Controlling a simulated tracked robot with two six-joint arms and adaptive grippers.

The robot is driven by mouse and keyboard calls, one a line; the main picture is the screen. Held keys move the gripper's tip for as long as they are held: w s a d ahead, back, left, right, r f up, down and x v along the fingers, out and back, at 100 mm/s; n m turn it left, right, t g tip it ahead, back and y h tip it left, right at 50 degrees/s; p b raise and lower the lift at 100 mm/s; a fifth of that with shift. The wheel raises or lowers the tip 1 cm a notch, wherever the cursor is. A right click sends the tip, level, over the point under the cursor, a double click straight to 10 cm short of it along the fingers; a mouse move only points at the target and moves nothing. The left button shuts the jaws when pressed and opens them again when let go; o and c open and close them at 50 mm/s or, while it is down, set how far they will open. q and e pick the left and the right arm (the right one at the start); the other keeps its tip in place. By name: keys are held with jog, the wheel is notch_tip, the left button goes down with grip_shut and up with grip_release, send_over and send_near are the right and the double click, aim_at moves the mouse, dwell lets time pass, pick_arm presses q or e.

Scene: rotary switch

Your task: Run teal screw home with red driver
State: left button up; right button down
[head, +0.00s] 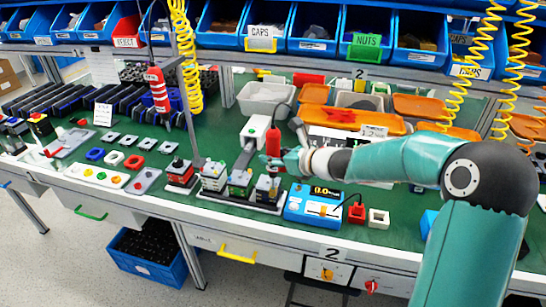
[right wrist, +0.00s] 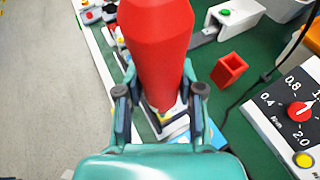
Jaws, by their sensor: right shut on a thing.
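The red driver (head: 273,141) stands roughly upright over the right-hand switch module (head: 267,190) at the front of the bench. My right gripper (head: 285,161) is shut around it from the right. In the right wrist view the red driver (right wrist: 157,45) fills the middle, and the two fingers of my right gripper (right wrist: 160,98) close on either side of its lower part. The driver's tip and the teal screw are hidden or too small to make out, so I cannot tell whether they touch. My left gripper is not in view.
A blue torque box (head: 313,204) stands right of the modules, with a red square holder (head: 356,212) and a white one (head: 378,217) beside it. Another red tool (head: 157,89) hangs at the left. A grey pole (head: 187,105) rises left of the modules.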

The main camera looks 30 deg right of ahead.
aim_at(279, 143)
jog(key=shift+f, duration=0.15)
jog(key=shift+r+p, duration=1.85)
jog(key=shift+r, duration=0.55)
